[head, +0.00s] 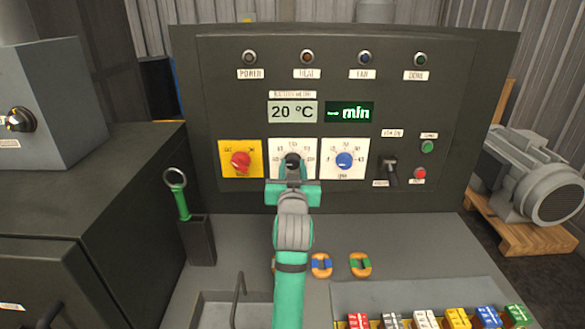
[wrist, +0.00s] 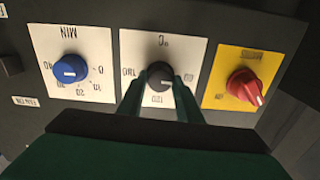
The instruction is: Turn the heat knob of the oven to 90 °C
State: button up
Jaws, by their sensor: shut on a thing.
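The black heat knob (head: 292,159) sits in the middle of a white dial plate on the oven's control panel (head: 225,90). My gripper (head: 292,174) is in front of it, with its fingers shut on the knob's sides. In the wrist view, which shows the panel upside down, the black knob (wrist: 160,73) is between the two green fingers (wrist: 159,88). A small pale mark shows on the knob's face, but its exact setting cannot be read. The display (head: 292,112) above reads 20 °C. My fingers hide the lower part of the dial.
Left of the knob is a red switch (head: 240,162) on a yellow plate; right is a blue minutes knob (head: 344,160). A black lever (head: 390,168) and green and red buttons are farther right. A holder (head: 199,240) with a green-handled tool stands at left.

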jog(key=m, duration=0.4)
jog(key=shift+f+m, duration=0.15)
jog(key=shift+m, duration=1.85)
jog(key=o, duration=1)
jog(key=shift+o, duration=0.2)
jog(key=shift+d, duration=0.1)
jog(key=shift+s, duration=0.2)
jog(key=s, duration=1)
jog(key=shift+s, duration=0.25)
